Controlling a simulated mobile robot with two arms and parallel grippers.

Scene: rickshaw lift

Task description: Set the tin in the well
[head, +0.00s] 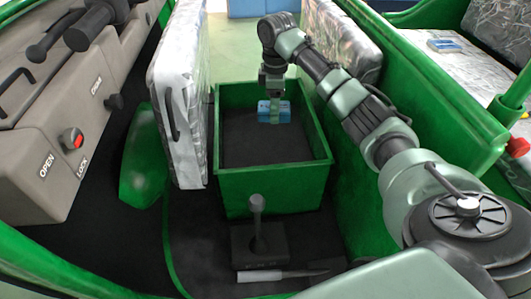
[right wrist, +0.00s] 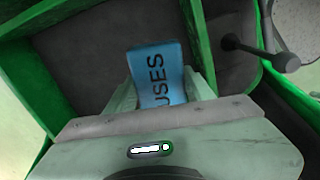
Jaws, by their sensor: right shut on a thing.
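The tin is a small blue block; it shows in the head view (head: 285,112) at the far end of the well. In the right wrist view the tin (right wrist: 155,65) shows dark letters reading "USES". The well (head: 262,192) is an open green box with a dark floor. My right gripper (head: 274,110) points down into the well and is shut on the tin, with one finger on each side in the right wrist view (right wrist: 160,82). I cannot tell whether the tin touches the well's floor. My left gripper is not in view.
A silvery padded seat back (head: 182,110) stands close along the well's left side. A black lever (head: 257,225) rises from the floor in front of the well. A green panel (head: 440,115) is at the right. A small blue-and-white box (head: 444,45) lies on the seat beyond it.

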